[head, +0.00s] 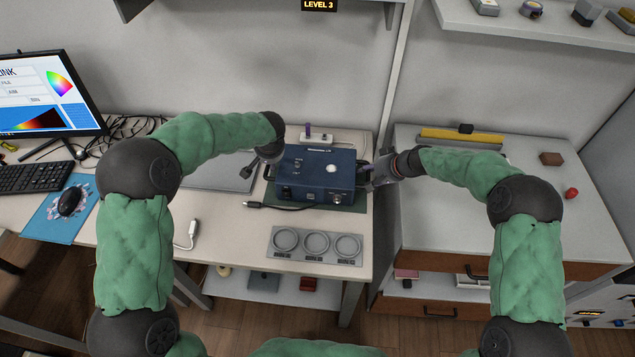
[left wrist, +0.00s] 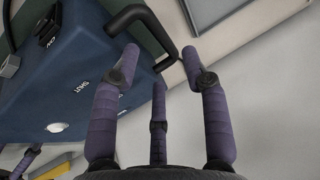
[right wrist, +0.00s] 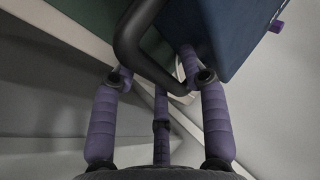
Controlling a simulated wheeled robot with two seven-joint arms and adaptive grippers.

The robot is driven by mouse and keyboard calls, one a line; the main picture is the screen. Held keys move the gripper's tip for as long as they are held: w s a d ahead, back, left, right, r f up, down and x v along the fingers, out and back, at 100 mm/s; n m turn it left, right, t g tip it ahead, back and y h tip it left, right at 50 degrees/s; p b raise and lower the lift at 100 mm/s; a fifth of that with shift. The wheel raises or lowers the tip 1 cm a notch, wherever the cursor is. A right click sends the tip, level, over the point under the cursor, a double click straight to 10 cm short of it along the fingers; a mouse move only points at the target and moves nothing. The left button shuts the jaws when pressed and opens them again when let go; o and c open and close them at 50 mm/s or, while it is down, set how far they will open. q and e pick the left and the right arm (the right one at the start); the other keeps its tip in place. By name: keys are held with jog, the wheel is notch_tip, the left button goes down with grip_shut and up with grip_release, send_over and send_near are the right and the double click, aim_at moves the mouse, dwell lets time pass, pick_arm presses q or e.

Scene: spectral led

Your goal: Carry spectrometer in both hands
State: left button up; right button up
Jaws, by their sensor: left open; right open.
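The spectrometer (head: 315,168) is a dark blue box with a black handle on each side, sitting on a green mat (head: 345,201) on the desk. My left gripper (head: 256,170) is open at its left side. In the left wrist view, that side's black handle (left wrist: 138,16) reaches between the spread fingertips of my left gripper (left wrist: 160,60). My right gripper (head: 371,173) is open at the right side. In the right wrist view, the right handle (right wrist: 128,48) loops down between the fingers of my right gripper (right wrist: 160,80). I cannot tell whether the fingers touch the handles.
A grey plate with three round recesses (head: 316,261) lies in front of the spectrometer. A black cable (head: 283,207) lies near its front edge. A monitor (head: 45,95) and keyboard (head: 35,178) stand left. A white cabinet (head: 450,220) stands right, past a gap.

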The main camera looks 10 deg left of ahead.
jog(key=v, duration=1.2)
jog(key=shift+s+f, duration=0.1)
dwell(0.4)
